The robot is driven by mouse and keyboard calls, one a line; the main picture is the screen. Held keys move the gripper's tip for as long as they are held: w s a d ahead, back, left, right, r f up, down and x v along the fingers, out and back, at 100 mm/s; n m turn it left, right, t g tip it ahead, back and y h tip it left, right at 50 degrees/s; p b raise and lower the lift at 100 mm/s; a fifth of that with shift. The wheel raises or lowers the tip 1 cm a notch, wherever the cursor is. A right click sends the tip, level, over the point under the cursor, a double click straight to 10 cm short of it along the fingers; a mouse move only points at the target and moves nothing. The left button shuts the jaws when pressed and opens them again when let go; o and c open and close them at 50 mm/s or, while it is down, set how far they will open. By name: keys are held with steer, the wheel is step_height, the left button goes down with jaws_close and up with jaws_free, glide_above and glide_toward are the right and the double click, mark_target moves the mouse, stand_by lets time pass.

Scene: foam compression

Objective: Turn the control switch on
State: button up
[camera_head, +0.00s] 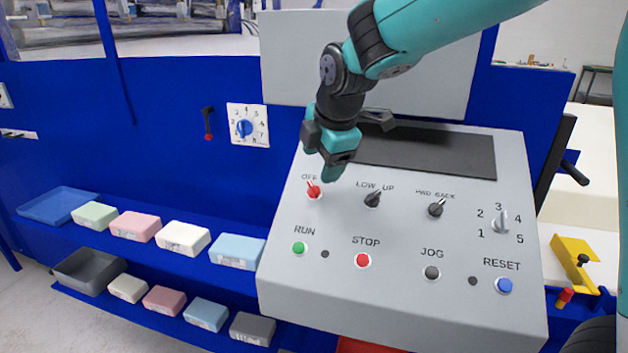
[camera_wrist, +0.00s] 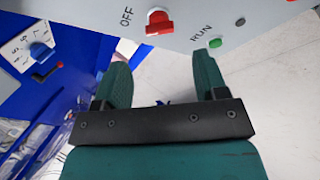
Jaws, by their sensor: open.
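The control switch is a red knob (camera_head: 313,191) under the "OFF" label at the upper left of the grey control panel (camera_head: 340,270). It also shows in the wrist view (camera_wrist: 159,22), beyond my fingertips and near the top edge. Its pointer tilts toward the "OFF" label in the head view. My gripper (camera_head: 332,172) is just above and slightly right of the red knob in the head view. In the wrist view its two fingers (camera_wrist: 162,72) are spread apart with nothing between them. The knob stands clear of both fingers.
A black knob (camera_head: 373,199) marked "LOW UP" is right of the red knob. A green RUN button (camera_head: 299,248) and red STOP button (camera_head: 362,260) lie below. A dark screen (camera_head: 430,152) is behind my gripper. Foam blocks (camera_head: 183,237) line blue shelves at left.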

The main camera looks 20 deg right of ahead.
mark_target(313, 187)
steer(key=p+x, duration=0.1)
steer(key=x, duration=0.6)
steer(key=shift+w+f, duration=0.2)
steer(key=shift+f, duration=0.15)
steer(key=c, duration=0.9)
